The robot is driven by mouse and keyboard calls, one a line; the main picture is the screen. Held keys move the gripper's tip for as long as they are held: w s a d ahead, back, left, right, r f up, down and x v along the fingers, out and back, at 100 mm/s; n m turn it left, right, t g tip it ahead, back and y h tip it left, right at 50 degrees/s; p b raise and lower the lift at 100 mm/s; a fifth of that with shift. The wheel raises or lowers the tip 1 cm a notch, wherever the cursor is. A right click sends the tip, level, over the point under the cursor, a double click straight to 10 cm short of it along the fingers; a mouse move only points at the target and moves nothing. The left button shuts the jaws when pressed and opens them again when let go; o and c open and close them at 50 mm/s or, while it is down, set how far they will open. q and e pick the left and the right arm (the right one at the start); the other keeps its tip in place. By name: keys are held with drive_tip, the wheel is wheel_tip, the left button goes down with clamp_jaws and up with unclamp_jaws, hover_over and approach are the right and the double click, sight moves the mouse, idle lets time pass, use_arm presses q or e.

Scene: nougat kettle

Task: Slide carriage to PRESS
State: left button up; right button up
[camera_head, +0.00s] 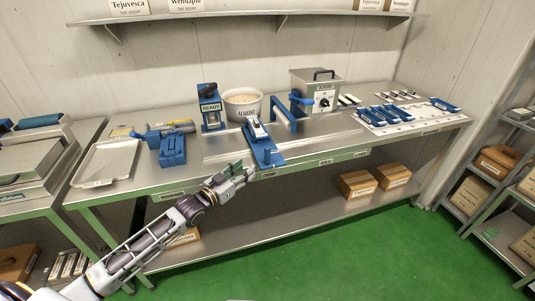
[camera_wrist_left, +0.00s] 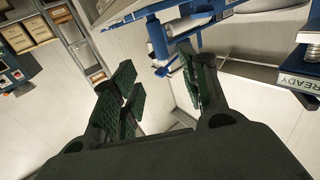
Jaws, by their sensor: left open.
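A blue carriage (camera_head: 262,145) with a pale top piece sits on a metal rail track (camera_head: 225,155) in the middle of the steel table (camera_head: 130,185). My left gripper (camera_head: 243,171) is at the table's front edge, just left of and in front of the carriage's near end. It is open, with nothing seen between its fingers. In the left wrist view the green-padded fingers (camera_wrist_left: 165,92) are spread apart, with a blue and white fixture (camera_wrist_left: 160,40) beyond them. Small labels line the table's front edge, too small to read surely. My right gripper is not in view.
A blue READY stand (camera_head: 211,108), a white bowl (camera_head: 243,105), a blue arch-shaped handle (camera_head: 283,113) and a steel kettle box (camera_head: 316,92) stand behind the track. A blue block (camera_head: 172,150) and steel tray (camera_head: 107,162) lie left. A white board (camera_head: 405,120) with blue tools lies right.

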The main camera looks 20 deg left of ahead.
sight(265, 154)
use_arm(q)
drive_tip(key=shift+w+d, duration=0.1)
drive_tip(key=shift+x, duration=6.75)
clamp_jaws()
